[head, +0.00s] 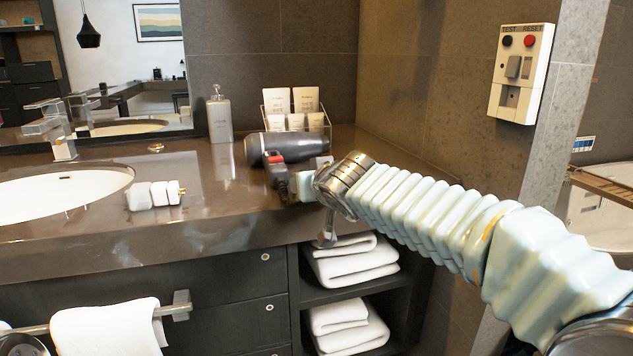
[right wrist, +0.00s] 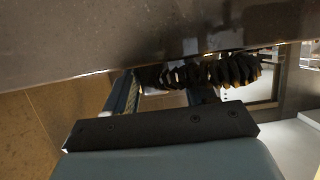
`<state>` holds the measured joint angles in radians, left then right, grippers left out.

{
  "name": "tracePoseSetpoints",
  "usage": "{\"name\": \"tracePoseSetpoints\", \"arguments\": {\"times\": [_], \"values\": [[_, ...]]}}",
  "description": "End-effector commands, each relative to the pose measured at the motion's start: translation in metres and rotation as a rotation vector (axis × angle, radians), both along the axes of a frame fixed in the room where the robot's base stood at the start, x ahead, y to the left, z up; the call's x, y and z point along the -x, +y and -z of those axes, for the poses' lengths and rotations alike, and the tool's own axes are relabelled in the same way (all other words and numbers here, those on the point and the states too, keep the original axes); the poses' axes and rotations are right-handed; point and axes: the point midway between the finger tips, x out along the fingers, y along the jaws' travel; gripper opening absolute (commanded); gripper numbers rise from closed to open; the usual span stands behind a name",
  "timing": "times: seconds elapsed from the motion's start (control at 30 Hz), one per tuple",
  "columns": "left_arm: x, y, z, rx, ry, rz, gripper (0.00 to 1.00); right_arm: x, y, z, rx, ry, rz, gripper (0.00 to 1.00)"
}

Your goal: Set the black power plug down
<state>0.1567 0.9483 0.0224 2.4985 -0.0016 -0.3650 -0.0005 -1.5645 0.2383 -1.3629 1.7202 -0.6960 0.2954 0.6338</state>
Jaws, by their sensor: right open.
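My right gripper (head: 308,188) is at the counter's front edge, beside the dark hair dryer (head: 290,147). A black piece with a red top (head: 277,172) stands just left of the gripper, at the dryer's handle; I cannot tell whether it is the handle or the plug. In the right wrist view my right gripper (right wrist: 165,88) is open, and a black coiled cord (right wrist: 232,72) shows beyond its fingers. I cannot make out the black power plug for certain; the gripper and wrist may hide it. My left gripper is not in view.
A sink (head: 60,195), a faucet (head: 55,130), small white blocks (head: 155,195), a soap bottle (head: 219,118) and a toiletries rack (head: 295,110) are on the counter (head: 200,235). A wall outlet box (head: 520,72) hangs at right. Towels (head: 352,262) fill shelves below.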

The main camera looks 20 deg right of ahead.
Motion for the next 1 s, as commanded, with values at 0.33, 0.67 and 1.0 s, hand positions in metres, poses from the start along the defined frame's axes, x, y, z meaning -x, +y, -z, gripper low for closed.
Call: {"name": "tracePoseSetpoints", "arguments": {"times": [0.33,0.67,1.0], "values": [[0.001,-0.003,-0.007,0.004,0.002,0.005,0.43,0.016,-0.006,-0.007,0.002,0.019,0.014,0.63],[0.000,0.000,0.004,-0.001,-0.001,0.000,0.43,0.049,-0.004,-0.021,0.010,0.022,0.013,0.63],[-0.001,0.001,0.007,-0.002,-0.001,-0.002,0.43,0.092,-0.009,-0.039,0.007,0.018,0.020,0.63]]}}
